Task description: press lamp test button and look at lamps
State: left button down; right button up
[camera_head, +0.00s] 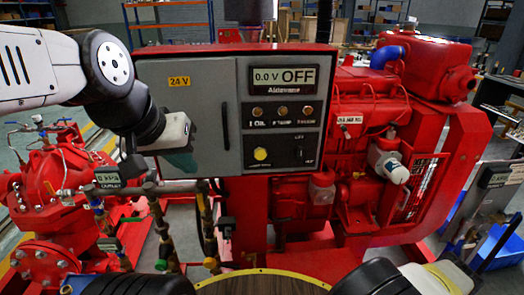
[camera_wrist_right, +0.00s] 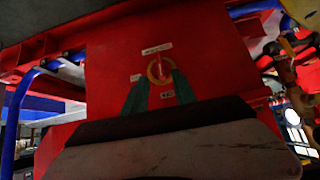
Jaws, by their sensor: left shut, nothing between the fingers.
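The grey control panel (camera_head: 230,100) in its red frame fills the middle of the head view. A yellow round button (camera_head: 260,154) sits low on its right section, left of a small dark switch (camera_head: 300,152). Three small amber-brown lamps (camera_head: 283,110) sit in a row above; I cannot tell that any is lit. My left gripper (camera_head: 188,163) is shut and empty, in front of the panel's left door, apart from and left of the button. My right gripper (camera_wrist_right: 160,80) is open in the right wrist view, its green fingers either side of a red-and-yellow knob (camera_wrist_right: 159,70) on a red plate.
A display (camera_head: 282,78) above the lamps reads 0.0 V OFF. A yellow 24 V label (camera_head: 179,81) is on the panel door. The red engine (camera_head: 375,125) stands to the right and red pump parts (camera_head: 45,180) with valves to the left. Pipes (camera_head: 155,215) rise below my left gripper.

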jog(key=shift+c, duration=0.4)
grip_shut()
dwell(1.4)
